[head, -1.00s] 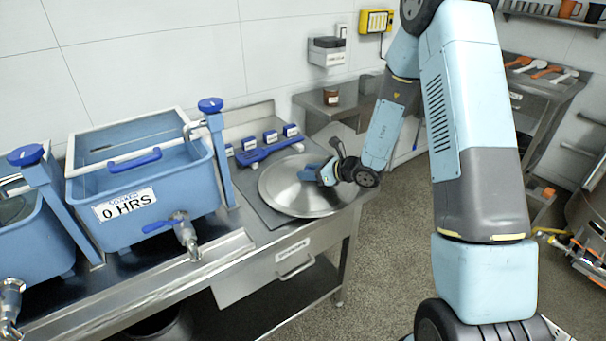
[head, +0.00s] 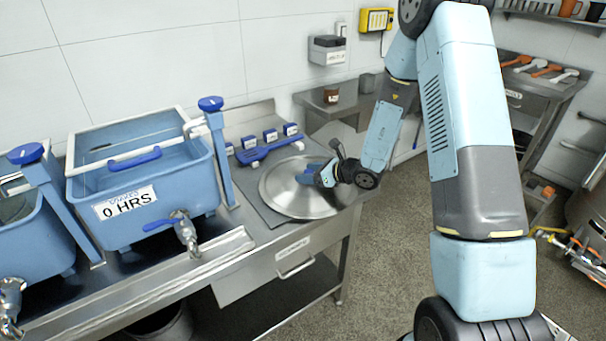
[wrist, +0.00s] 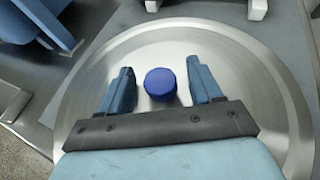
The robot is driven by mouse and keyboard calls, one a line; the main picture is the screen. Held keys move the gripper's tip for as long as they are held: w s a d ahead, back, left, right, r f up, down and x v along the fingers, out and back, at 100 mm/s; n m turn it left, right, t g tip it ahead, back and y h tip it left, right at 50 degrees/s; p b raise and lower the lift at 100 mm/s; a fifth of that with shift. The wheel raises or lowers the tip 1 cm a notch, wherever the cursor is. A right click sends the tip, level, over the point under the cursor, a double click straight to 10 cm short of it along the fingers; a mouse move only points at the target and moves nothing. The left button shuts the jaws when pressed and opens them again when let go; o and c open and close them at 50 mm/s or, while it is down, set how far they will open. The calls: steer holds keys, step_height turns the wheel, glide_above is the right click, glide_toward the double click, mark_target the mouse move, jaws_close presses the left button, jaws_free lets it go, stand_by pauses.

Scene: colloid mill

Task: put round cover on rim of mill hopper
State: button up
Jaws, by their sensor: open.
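The round cover (head: 285,203) is a wide steel disc lying on the grey mat at the right end of the steel bench. In the wrist view the cover (wrist: 94,78) fills most of the picture, with a blue knob (wrist: 160,84) at its middle. My gripper (head: 308,175) is over the cover. In the wrist view my gripper (wrist: 161,80) is open, one blue finger on each side of the knob, with a gap on both sides. The height of the fingertips relative to the knob is hard to tell. I cannot make out the mill hopper.
A blue tank marked "0 HRS" (head: 142,235) with a tap stands left of the cover. A blue rack with small labelled blocks (head: 266,148) sits behind the cover. A side shelf holds a brown jar (head: 331,96). Metal equipment with a yellow hose (head: 570,247) stands at the far right.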

steer(key=v, duration=1.3)
steer(key=shift+s+d, duration=0.25)
steer(key=shift+s, duration=0.2)
